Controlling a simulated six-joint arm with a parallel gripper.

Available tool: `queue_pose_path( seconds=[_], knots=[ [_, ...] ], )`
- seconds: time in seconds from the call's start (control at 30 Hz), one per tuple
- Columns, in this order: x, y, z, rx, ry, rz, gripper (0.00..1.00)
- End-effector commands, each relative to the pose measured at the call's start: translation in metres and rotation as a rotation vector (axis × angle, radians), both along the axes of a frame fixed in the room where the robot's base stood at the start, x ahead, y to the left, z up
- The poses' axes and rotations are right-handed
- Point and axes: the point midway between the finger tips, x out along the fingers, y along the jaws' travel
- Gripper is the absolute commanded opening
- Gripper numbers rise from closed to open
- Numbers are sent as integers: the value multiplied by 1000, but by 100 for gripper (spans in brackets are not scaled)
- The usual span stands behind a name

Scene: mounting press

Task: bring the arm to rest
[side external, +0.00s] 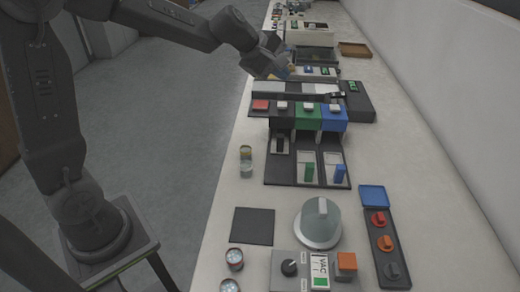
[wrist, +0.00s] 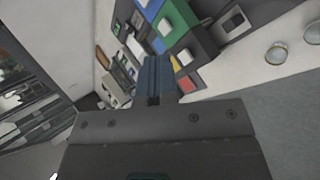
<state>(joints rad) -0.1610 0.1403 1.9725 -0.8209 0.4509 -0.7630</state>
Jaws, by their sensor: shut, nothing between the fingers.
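My gripper (side external: 274,67) is at the upper middle of the side external view, held above the left edge of the bench behind the coloured modules. In the wrist view my gripper's fingers (wrist: 153,75) are together, with nothing seen between them. The arm reaches out from the left over the bench edge. The press unit with red, green (side external: 308,116) and blue (side external: 334,117) blocks stands in front of the gripper and apart from it. The same green block (wrist: 176,22) shows near the top of the wrist view.
A dark square mat (side external: 253,226), a grey dome with a handle (side external: 318,224) and a tray of knobs (side external: 385,245) lie nearer. A brown tray (side external: 355,50) sits at the back.

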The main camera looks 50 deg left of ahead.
Motion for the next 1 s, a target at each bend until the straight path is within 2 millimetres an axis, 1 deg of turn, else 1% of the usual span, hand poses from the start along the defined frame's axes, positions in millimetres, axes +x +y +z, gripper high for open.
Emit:
queue_pose_path(
  seconds=[0.03,0.07,0.1,0.17,0.2,0.27,0.3,0.37,0.4,0.5,0.6,0.7,0.8,1.0],
  knots=[
    [-26,-14,13,83,-18,-113,0],
    [-40,-21,18,137,-24,-182,0],
    [-60,-29,23,208,-31,-273,0],
    [-91,-40,28,316,-40,-407,0],
    [-112,-45,29,389,-44,-493,0],
    [-142,-51,29,498,-50,-622,0],
    [-163,-54,28,571,-51,-704,0],
    [-192,-55,24,680,-48,-824,0],
    [-210,-55,21,747,-44,-896,0],
    [-247,-51,11,896,-29,-1051,0],
    [-272,-46,2,1002,-10,-1160,0],
    [-286,-42,-4,1063,5,-1223,0],
    [-291,-40,-7,1088,12,-1249,0],
    [-291,-40,-7,1089,13,-1251,0]
  ],
)
